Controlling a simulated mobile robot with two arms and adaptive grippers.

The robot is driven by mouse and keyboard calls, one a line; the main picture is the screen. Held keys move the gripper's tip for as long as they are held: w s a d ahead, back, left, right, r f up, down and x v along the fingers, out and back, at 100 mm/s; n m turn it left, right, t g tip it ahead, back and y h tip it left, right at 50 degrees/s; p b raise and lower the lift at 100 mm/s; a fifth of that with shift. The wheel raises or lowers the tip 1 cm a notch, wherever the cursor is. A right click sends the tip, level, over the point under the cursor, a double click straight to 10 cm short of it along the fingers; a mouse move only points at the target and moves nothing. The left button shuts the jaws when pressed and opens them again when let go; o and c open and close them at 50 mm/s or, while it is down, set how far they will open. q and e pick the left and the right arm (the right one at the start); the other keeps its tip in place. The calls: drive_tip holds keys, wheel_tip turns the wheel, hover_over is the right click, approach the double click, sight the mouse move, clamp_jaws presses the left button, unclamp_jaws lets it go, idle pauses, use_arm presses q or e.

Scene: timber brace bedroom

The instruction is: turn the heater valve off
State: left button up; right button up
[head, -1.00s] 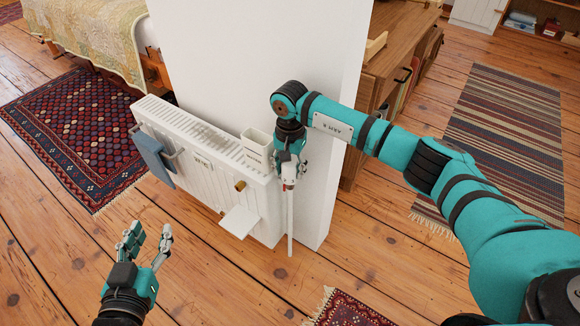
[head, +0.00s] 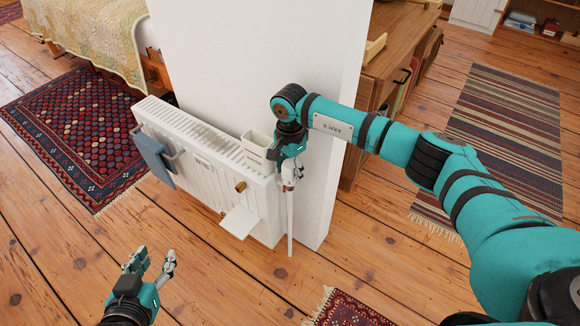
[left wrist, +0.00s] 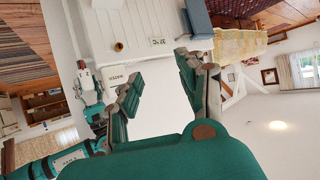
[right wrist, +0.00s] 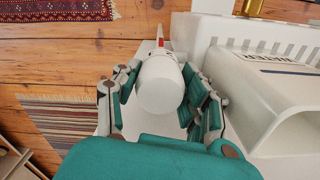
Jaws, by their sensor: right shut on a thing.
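The white heater (head: 205,165) stands against the end of a white wall. Its valve (right wrist: 160,85) is a white rounded knob with a red mark behind it, at the heater's right end. In the head view the valve (head: 289,186) is mostly hidden by my right gripper (head: 291,172), above a thin white pipe. In the right wrist view my right gripper (right wrist: 160,78) has its fingers on both sides of the knob, shut on it. My left gripper (head: 153,264) is open and empty, low in front of the heater; its spread fingers show in the left wrist view (left wrist: 165,82).
A white water box (head: 256,147) hangs on the heater top close beside my right gripper. A blue towel (head: 155,158) hangs at the left end. A brass knob (head: 240,186) and a white shelf (head: 239,221) stick out in front. A wooden cabinet (head: 378,85) stands behind.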

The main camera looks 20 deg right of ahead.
sight(290, 164)
drive_tip(key=m+p, duration=0.1)
drive_tip(key=m, duration=0.4)
drive_tip(key=shift+r+m+p, duration=0.15)
drive_tip(key=shift+m+p, duration=0.15)
drive_tip(key=shift+p, duration=0.05)
drive_tip(key=m+p, duration=0.1)
drive_tip(key=m, duration=0.3)
drive_tip(key=shift+m+p, duration=0.3)
drive_tip(key=m+p, duration=0.2)
drive_tip(key=m, duration=0.2)
drive_tip(key=shift+m, duration=0.4)
use_arm(q)
drive_tip(key=s+a+f+g+y, duration=0.2)
drive_tip(key=s+a+f+g, duration=0.2)
drive_tip(key=s+f+g, duration=0.4)
drive_tip(key=shift+s+a+f+g+p, duration=0.2)
drive_tip(key=shift+s+f+g+p, duration=0.25)
drive_tip(key=shift+s, duration=1.55)
use_arm(e)
drive_tip(key=shift+m, duration=1.1)
use_arm(q)
drive_tip(key=shift+f, duration=0.1)
use_arm(e)
drive_tip(key=shift+w, duration=0.1)
drive_tip(key=o, duration=0.9)
wheel_tip(290, 164, up, 12)
drive_tip(key=shift+f, duration=0.1)
